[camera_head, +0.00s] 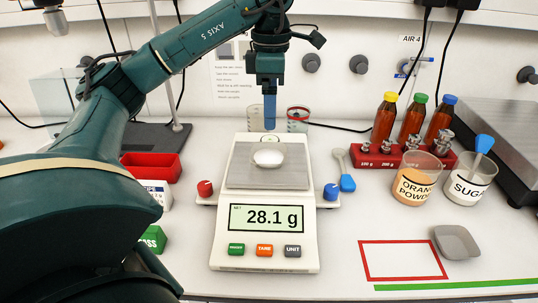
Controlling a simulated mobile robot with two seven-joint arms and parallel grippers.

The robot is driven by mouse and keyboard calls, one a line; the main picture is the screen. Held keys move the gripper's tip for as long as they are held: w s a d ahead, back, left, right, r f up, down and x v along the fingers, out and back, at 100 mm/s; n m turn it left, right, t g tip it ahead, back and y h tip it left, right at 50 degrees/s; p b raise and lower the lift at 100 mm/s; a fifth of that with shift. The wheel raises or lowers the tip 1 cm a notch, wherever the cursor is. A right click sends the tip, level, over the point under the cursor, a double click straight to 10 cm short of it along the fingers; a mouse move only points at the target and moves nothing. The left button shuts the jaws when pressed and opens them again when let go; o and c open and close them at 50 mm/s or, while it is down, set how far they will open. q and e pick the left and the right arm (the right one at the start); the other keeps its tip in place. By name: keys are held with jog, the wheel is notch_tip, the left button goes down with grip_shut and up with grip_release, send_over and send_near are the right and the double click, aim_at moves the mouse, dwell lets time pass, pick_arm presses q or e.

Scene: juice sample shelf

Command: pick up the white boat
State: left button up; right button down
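The white boat (268,158) is a small shallow dish on the metal pan of the scale (265,222), whose display reads 28.1 g. My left gripper (270,127) comes in from above, with its blue fingers pointing down just behind the boat in the picture. It appears apart from the boat. The fingers line up from this angle, so any gap between them is hidden. My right gripper is not in view.
A red knob (205,188) and a blue knob (331,191) flank the scale. A grey boat (457,243) lies beside a red-outlined area (402,242).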

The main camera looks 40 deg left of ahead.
pick_arm(q)
send_over(269, 159)
notch_tip(269, 159, down, 6)
jog(key=shift+d+f, duration=0.1)
jog(key=shift+f, duration=2.7)
jog(key=shift+c, duration=0.5)
jog(key=c, duration=0.8)
jog(key=shift+r, duration=0.1)
jog(key=shift+c, duration=0.2)
notch_tip(269, 159, up, 10)
